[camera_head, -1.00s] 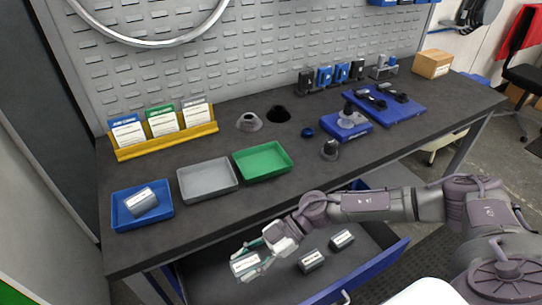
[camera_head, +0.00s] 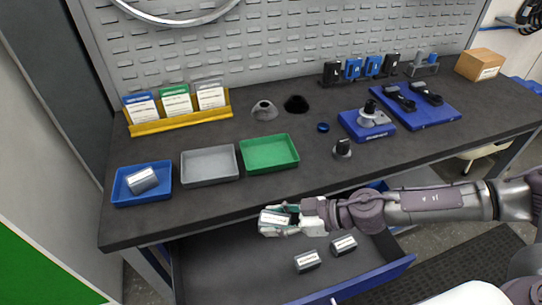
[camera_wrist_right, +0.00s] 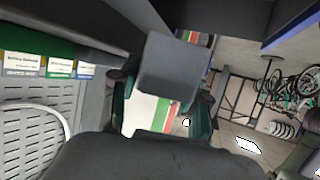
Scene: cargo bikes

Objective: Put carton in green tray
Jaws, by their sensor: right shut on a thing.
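My right gripper (camera_head: 282,219) is shut on a small grey carton (camera_head: 274,217) with a white label, held above the open drawer near the table's front edge. The carton also shows between the fingers in the right wrist view (camera_wrist_right: 168,68). The green tray (camera_head: 269,153) stands on the dark table, behind and a little left of the gripper, and looks empty. Two more cartons lie in the drawer, one (camera_head: 307,261) nearer and one (camera_head: 344,245) to its right. Another carton (camera_head: 142,180) lies in the blue tray. My left gripper is not in view.
An empty grey tray (camera_head: 210,165) stands between the green tray and the blue tray (camera_head: 126,196). The blue drawer (camera_head: 362,283) is open below the table edge. A yellow card holder (camera_head: 180,123) stands behind the trays.

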